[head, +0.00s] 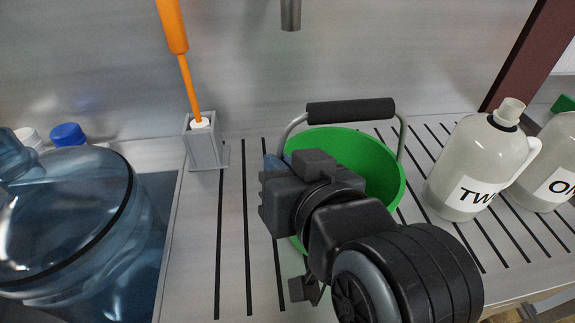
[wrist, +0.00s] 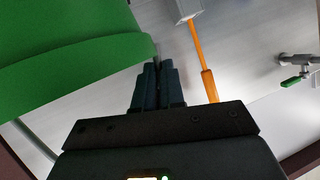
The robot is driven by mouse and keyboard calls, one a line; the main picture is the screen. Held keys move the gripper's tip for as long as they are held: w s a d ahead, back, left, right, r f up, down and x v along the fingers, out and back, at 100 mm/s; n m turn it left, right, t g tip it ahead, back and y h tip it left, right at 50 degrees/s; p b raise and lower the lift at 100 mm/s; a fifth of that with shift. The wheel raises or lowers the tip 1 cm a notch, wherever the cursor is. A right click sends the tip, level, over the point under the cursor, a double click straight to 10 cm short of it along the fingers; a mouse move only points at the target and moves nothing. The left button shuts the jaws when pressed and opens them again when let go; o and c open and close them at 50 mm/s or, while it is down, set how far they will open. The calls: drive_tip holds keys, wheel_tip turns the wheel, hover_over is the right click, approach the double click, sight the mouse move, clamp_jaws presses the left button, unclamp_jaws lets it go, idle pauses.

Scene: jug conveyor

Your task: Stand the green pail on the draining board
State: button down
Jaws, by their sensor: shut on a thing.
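The green pail (head: 365,155) is over the slotted draining board (head: 232,240) in the head view, its black-gripped wire handle (head: 350,111) raised above its rim. My gripper (head: 274,163) is at the pail's left rim, and my wrist and arm hide much of the pail's front and its base. In the wrist view, the dark fingers of my gripper (wrist: 158,75) are close together at the edge of the pail (wrist: 70,40), shut on it. The pail looks about upright. I cannot tell whether its base touches the board.
A grey holder (head: 203,145) with an orange-handled brush (head: 185,75) stands left of the pail. A large blue water jug (head: 65,225) is at the left. White jugs (head: 475,165) stand at the right. A tap spout (head: 290,14) hangs above. Slotted board shows between holder and pail.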

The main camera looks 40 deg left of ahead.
drive_tip(key=shift+f, duration=0.55)
drive_tip(key=shift+f, duration=0.2)
drive_tip(key=c, duration=1.2)
unclamp_jaws()
drive_tip(key=shift+c, duration=0.2)
drive_tip(key=shift+r, duration=0.25)
drive_tip(key=v, duration=1.2)
